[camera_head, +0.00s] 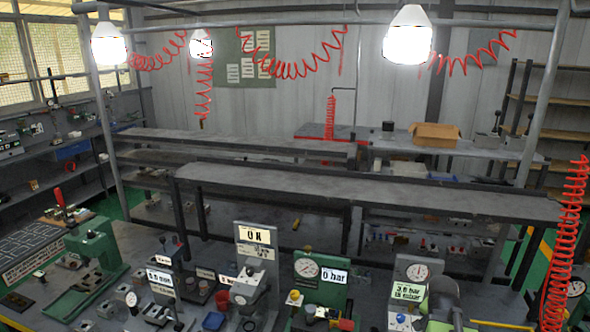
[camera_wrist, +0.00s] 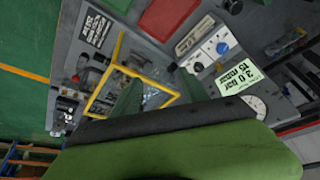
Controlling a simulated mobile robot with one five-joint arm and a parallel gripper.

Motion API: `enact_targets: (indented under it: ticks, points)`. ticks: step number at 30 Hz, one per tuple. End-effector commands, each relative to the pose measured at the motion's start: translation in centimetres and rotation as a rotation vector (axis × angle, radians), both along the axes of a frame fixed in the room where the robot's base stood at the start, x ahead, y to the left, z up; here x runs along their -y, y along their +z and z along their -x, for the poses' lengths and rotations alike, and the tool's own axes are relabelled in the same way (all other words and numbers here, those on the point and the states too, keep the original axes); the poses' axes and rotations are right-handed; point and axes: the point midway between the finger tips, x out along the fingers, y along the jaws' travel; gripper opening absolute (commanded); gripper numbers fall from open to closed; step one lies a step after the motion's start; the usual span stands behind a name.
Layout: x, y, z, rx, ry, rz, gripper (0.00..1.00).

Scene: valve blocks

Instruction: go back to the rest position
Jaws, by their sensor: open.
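My gripper (camera_wrist: 160,94) shows in the wrist view, with two dark green fingers spread apart above a large green body at the bottom. It is open, and I see nothing held between the fingers. Beyond the fingers is a yellow frame (camera_wrist: 97,101) on a grey panel. The pressure sign (camera_wrist: 240,82) stands to the right of the fingers, above a round gauge (camera_wrist: 254,106). The same kind of sign (camera_head: 410,291) is at lower right in the head view. A pale green shape stands near it at the bottom edge; I cannot tell whether it is my arm.
The front bench holds a green press (camera_head: 92,257), a "0 N" stand (camera_head: 256,250) and a green gauge stand (camera_head: 320,281). Long grey shelves (camera_head: 360,190) cross behind. A red coiled hose (camera_head: 567,240) hangs at right. Green floor (camera_wrist: 25,105) is clear at left in the wrist view.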

Motion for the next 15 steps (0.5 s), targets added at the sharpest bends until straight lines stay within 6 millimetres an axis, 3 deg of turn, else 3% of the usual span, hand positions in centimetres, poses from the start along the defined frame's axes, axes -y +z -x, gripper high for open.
enact_targets:
  ticks: [2,11,15]
  points:
    - [0.0,0.0,0.0,0.000,0.000,0.000,0.52]
    - [-7.4,-0.8,-0.7,-0.103,0.234,-0.046,0.52]
    - [-11.6,-1.2,-0.6,-0.165,0.382,-0.075,0.52]
